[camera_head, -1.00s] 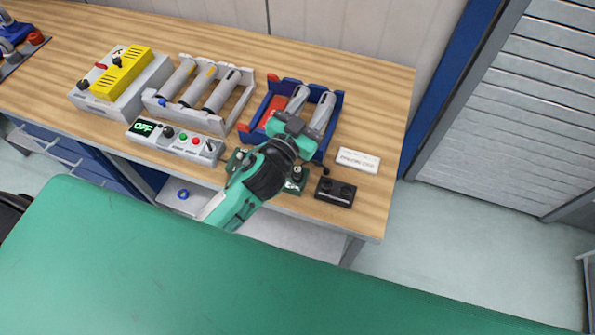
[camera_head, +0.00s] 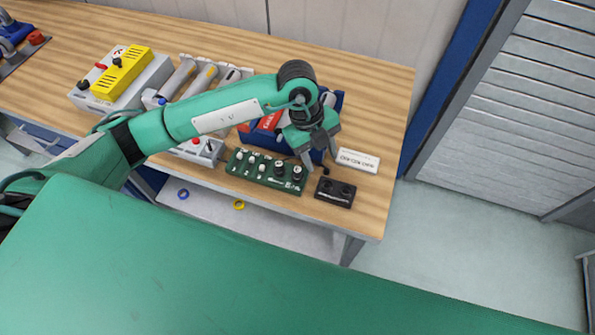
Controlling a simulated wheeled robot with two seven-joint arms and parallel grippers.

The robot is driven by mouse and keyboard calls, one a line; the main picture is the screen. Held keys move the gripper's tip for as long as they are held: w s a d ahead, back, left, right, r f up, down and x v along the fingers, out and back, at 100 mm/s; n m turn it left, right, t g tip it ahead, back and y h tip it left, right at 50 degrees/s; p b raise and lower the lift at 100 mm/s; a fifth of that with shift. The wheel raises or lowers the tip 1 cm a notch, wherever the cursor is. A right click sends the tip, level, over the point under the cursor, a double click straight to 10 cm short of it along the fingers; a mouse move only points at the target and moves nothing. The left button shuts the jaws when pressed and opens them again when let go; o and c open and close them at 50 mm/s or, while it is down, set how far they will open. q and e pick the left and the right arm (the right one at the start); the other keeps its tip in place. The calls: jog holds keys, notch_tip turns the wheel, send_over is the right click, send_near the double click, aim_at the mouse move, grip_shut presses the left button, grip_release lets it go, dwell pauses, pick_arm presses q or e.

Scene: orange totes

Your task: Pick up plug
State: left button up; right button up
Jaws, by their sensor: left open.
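My left gripper (camera_head: 320,162) comes in from the left on a green arm and points down at the right part of the bench. Its two fingers are apart, just right of the green board's far right corner and in front of the blue bin. A small dark piece (camera_head: 324,170), perhaps the plug, shows by the fingertips. It is too small and too covered by the gripper to tell its shape or whether a finger touches it. The black two-hole block (camera_head: 335,192) lies just in front of it. My right gripper is not in view.
A green knob board (camera_head: 263,172) lies left of the gripper, and a white labelled block (camera_head: 358,161) to its right. The blue bin (camera_head: 338,102) and white tray (camera_head: 248,72) are partly behind my arm. The wooden bench (camera_head: 385,120) is bare at right.

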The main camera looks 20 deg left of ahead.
pick_arm(q)
jog(key=w+a+n+t+y, duration=0.1)
jog(key=w+a+n+y, duration=0.15)
jog(key=a, duration=0.35)
jog(key=p, duration=0.3)
send_over(298, 169)
jog(key=shift+m+y, duration=0.45)
notch_tip(298, 169, down, 8)
jog(key=shift+a, duration=0.15)
notch_tip(298, 169, down, 4)
jog(key=p, duration=0.3)
jog(key=shift+s+r, duration=0.1)
jog(key=shift+f+p, duration=0.3)
jog(key=shift+f, duration=0.45)
jog(key=shift+c, duration=0.5)
grip_shut()
